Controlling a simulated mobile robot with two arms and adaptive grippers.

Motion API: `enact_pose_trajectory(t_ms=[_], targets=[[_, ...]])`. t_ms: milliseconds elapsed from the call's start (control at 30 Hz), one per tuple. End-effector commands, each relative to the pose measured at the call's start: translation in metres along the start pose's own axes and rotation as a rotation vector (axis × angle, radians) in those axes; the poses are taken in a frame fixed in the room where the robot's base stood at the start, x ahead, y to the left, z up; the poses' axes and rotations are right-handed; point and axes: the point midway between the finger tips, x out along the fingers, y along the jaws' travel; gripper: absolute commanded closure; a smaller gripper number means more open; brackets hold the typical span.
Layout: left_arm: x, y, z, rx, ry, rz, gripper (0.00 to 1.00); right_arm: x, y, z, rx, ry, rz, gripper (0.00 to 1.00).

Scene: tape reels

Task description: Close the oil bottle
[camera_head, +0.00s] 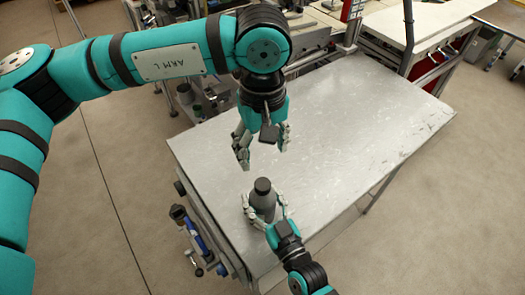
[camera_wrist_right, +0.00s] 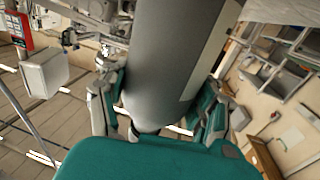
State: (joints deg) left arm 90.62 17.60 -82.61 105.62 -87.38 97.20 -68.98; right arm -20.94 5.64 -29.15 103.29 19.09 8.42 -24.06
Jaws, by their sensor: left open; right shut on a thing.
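The oil bottle (camera_head: 262,203) stands upright near the left edge of the metal table. It is grey with a darker round top (camera_head: 262,186). My right gripper (camera_head: 264,210) is shut around its body from the front. In the right wrist view the bottle's grey side (camera_wrist_right: 175,55) fills the middle, with a finger on each side of it; its top is out of that view. My left gripper (camera_head: 263,154) is open and empty, fingers pointing down, behind the bottle and apart from it in the picture. No separate cap shows.
The metal table (camera_head: 350,130) is bare to the right of the bottle. Blue and dark tools (camera_head: 195,235) hang on the table's left side. A cluttered bench (camera_head: 310,40) stands behind, and a white-topped workbench (camera_head: 410,20) at the back right.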

Motion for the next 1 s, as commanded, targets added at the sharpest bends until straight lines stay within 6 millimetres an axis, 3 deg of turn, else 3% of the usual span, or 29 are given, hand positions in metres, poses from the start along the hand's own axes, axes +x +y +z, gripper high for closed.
enact_pose_trajectory(t_ms=[133, 167, 367, 733, 867, 1000], targets=[[0.0, 0.0, 0.0, 0.0, 0.0, 0.0, 0.38, 0.0, 0.0, 0.0, 0.0, -0.001, 0.0, 1.0], [0.0, 0.0, 0.0, 0.0, 0.0, 0.0, 0.38, 0.0, 0.0, 0.0, 0.0, -0.001, 0.0, 0.37], [0.0, 0.0, 0.0, 0.0, 0.0, 0.0, 0.38, 0.0, 0.0, 0.0, 0.0, -0.001, 0.0, 0.1], [0.001, 0.0, 0.0, -0.001, 0.0, 0.0, 0.38, -0.004, 0.0, 0.001, 0.0, -0.001, 0.0, 0.08], [0.001, 0.0, 0.0, -0.001, 0.0, 0.0, 0.38, -0.022, 0.0, 0.002, 0.0, -0.003, 0.0, 0.08], [0.001, 0.0, 0.0, -0.001, 0.0, 0.0, 0.38, -0.053, 0.0, 0.002, 0.0, -0.005, -0.001, 0.08]])
